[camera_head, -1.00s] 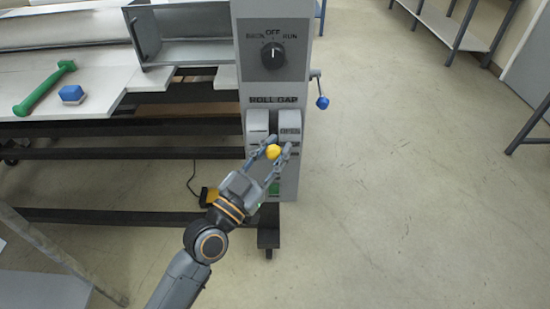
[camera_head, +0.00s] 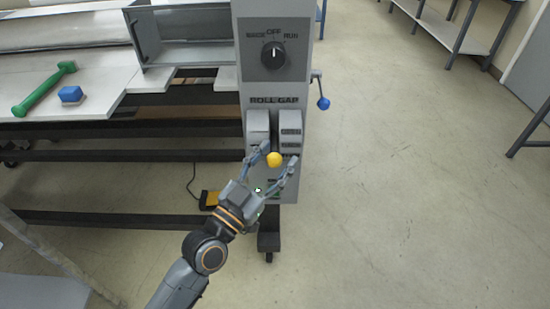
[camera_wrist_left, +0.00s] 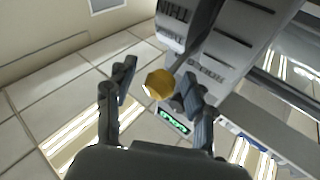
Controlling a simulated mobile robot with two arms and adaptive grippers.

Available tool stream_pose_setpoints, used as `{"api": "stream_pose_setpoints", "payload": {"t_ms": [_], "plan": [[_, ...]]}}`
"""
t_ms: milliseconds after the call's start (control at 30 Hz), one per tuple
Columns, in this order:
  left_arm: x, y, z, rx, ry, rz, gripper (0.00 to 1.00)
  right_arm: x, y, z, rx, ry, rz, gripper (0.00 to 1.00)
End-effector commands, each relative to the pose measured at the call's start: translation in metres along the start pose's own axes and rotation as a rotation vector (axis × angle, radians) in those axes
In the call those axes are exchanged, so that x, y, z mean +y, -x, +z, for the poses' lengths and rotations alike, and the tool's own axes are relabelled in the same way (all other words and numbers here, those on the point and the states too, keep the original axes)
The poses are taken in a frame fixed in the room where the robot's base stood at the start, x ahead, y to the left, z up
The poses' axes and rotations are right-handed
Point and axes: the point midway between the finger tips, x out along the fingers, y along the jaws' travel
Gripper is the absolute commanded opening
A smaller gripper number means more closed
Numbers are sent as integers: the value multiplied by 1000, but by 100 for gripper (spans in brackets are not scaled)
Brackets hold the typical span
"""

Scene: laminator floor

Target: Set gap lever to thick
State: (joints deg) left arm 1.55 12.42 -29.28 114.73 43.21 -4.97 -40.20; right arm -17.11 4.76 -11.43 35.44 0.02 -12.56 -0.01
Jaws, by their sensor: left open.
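The gap lever's yellow knob (camera_head: 274,159) stands in front of the ROLL GAP panel (camera_head: 290,133) on the grey machine column. My left gripper (camera_head: 278,156) is open, with one finger on each side of the knob. In the left wrist view the knob (camera_wrist_left: 158,84) shows between the spread fingers (camera_wrist_left: 158,82), with visible space on both sides. A dark lever arm (camera_wrist_left: 188,60) runs from the knob toward the panel. Marks on the panel are too small to read surely. My right gripper is not in view.
A rotary switch (camera_head: 273,55) sits above, pointing near OFF. A blue-knobbed crank (camera_head: 323,103) sticks out at the right. A yellow pedal (camera_head: 209,199) is on the floor. Floor to the right is clear.

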Motion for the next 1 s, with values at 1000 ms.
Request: {"api": "stream_pose_setpoints", "payload": {"t_ms": [1000], "plan": [[0, 119, 1, -3, 1, 1, 54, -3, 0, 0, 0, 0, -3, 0]]}}
